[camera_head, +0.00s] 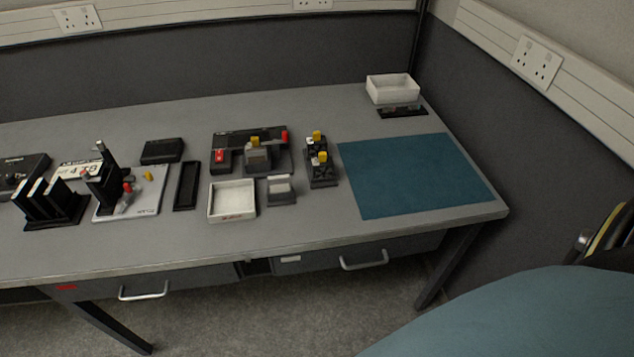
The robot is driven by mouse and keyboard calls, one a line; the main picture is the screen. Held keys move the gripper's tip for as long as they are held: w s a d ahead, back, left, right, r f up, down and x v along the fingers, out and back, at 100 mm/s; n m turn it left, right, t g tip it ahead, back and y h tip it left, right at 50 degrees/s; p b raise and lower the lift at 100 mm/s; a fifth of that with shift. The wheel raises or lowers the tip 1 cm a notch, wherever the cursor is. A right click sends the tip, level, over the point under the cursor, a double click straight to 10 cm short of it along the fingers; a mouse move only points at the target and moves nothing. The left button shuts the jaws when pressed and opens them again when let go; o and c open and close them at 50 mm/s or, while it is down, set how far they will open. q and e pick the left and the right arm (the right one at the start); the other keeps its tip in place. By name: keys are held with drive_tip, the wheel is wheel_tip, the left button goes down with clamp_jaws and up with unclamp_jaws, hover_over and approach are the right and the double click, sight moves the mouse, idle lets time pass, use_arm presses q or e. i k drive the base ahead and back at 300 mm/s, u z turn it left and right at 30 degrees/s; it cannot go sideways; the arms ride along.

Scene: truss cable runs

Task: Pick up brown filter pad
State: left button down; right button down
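I cannot clearly make out a brown filter pad. A small grey-brown block (258,152) sits at the front of a black fixture (225,140) in the middle of the table, with a yellow piece on top. I cannot tell whether it is the pad. A flat pale grey piece (281,186) lies on a dark grey base just in front of it. Neither of my grippers is in view.
On the grey table (330,225) stand a white tray (232,200), a black tray (186,186), a black stand with yellow-topped parts (321,165) and a black slotted rack (50,205). A white box (392,88) is at the back right. The teal mat (415,175) is bare.

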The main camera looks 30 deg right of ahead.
sight(256, 155)
drive_tip(key=z, duration=0.75)
drive_tip(key=i, duration=0.4)
